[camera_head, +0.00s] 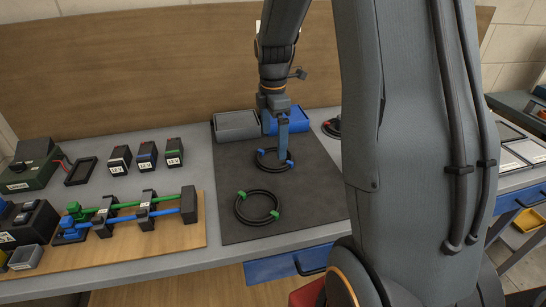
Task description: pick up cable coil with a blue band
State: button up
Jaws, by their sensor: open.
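The cable coil with blue bands (265,163) is a black ring lying on the dark mat (230,180). My gripper (283,157) points down over its right side, with the fingers at or just above the ring. The fingers hide part of the coil, and a bit of blue shows on each side of them. The gripper is open; whether it touches the coil I cannot tell. A second black coil with green bands (257,220) lies nearer on the same mat, clear of the gripper.
A grey bin (237,126) and a blue bin (270,122) stand behind the coils. Another coil with a red band (332,128) is partly hidden by my arm. A wooden board with green and blue tubes (130,245) lies left.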

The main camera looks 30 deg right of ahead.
aim_at(273, 161)
jog(key=shift+f+p, duration=1)
jog(key=shift+f, duration=1.9)
jog(key=shift+c, duration=0.3)
jog(key=c, duration=0.7)
